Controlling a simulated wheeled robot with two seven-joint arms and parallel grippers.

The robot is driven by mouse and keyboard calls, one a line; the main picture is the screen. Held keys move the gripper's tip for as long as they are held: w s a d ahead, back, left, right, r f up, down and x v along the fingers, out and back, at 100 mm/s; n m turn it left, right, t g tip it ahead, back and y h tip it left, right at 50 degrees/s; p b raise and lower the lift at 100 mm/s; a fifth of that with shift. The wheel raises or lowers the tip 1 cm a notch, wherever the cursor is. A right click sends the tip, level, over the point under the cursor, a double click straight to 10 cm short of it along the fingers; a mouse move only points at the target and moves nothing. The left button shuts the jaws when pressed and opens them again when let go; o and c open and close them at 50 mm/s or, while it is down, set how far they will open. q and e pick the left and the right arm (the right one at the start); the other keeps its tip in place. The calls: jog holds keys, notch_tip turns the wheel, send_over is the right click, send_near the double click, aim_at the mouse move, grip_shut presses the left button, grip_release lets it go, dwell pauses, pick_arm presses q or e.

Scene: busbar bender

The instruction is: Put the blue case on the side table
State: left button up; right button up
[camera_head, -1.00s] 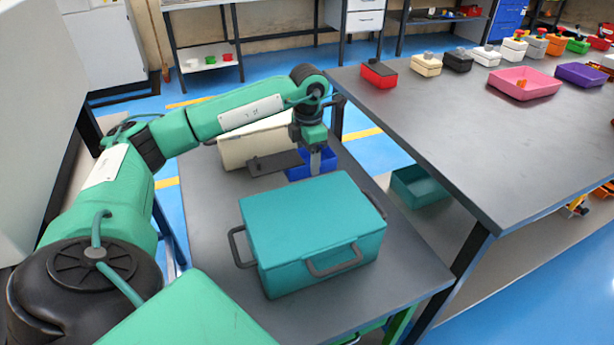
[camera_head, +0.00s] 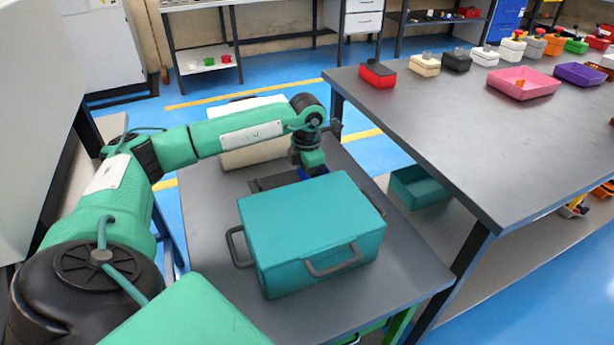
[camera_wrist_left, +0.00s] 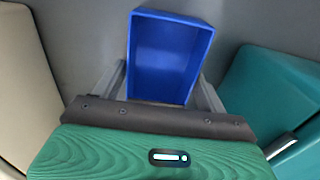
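The blue case (camera_wrist_left: 172,55) is a small open-topped box. In the head view a strip of it (camera_head: 314,171) shows behind the teal case, on the near grey table (camera_head: 205,235); the rest is hidden. My left gripper (camera_wrist_left: 165,80) is over the near end of the blue case, pointing down, with one finger on each side of it. The fingers look spread, and I cannot tell whether they touch its walls. In the head view the fingertips are hidden. My right gripper is in no view. I cannot tell which table is the side table.
A large teal case (camera_head: 310,225) with dark handles stands close in front of my left gripper. A cream case (camera_head: 250,150) and a dark flat piece (camera_head: 272,183) lie beside it. A larger grey table (camera_head: 450,120) at right holds several small boxes; its near part is clear.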

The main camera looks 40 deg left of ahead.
pick_arm(q)
jog(key=shift+o, duration=0.9)
jog(key=shift+r, duration=0.2)
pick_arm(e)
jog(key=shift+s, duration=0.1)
pick_arm(q)
notch_tip(320, 180, up, 12)
jog(key=p, duration=0.1)
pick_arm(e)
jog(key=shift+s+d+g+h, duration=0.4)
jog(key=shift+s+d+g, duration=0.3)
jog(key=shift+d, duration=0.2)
